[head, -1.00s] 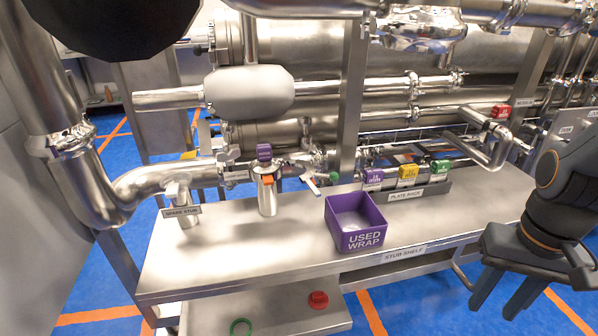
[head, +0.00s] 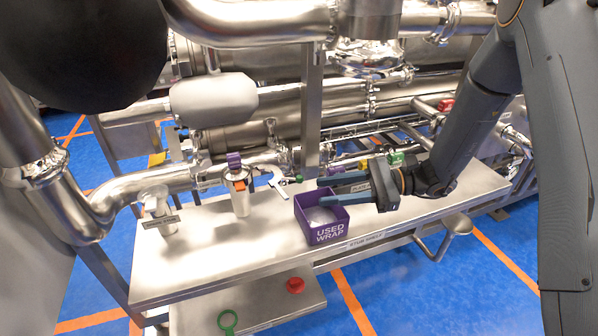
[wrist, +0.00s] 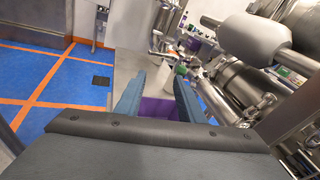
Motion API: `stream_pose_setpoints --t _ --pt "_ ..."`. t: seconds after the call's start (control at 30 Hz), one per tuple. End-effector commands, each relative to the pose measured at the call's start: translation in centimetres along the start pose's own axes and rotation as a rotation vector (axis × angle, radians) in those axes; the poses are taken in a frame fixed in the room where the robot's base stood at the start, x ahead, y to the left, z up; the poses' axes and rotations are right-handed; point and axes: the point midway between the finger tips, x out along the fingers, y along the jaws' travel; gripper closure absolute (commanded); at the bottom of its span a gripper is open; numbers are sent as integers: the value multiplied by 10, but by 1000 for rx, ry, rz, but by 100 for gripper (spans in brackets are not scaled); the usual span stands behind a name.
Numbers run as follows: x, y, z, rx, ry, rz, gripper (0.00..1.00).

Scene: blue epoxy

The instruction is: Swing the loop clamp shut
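The loop clamp (head: 277,183) is a silver curved arm that stands swung out to the right of an upright metal stub (head: 240,202) with a purple top and an orange piece. A green knob (head: 299,179) is at the clamp's outer end; what looks like the same knob shows in the wrist view (wrist: 181,70). My gripper (head: 322,190) is open and empty, its fingers pointing left at the knob, a short gap to its right. In the wrist view the two fingers (wrist: 160,88) stand apart. The clamp's hinge is too small to make out.
The purple "USED WRAP" bin (head: 327,233) stands on the steel shelf (head: 200,262), just below my gripper. A spare stub (head: 160,208) stands to the left. Pipes run behind. Behind my arm, colored blocks (head: 396,159) are partly hidden. The front left shelf is clear.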

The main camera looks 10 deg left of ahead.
Motion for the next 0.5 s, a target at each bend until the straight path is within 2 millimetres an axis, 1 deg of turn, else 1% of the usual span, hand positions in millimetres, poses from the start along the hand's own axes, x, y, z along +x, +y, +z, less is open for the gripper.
stream_pose_setpoints --t 0.03,0.1,0.2,0.27,0.37,0.5 --pt "0 -9 0 15 -36 -38 65" --pt "-2 -20 0 26 -74 -81 65" --pt "-2 -29 0 33 -105 -114 65" --pt "0 -32 0 35 -113 -123 65" --pt "10 -33 2 36 -116 -124 65" --pt "32 -36 5 35 -113 -121 65"
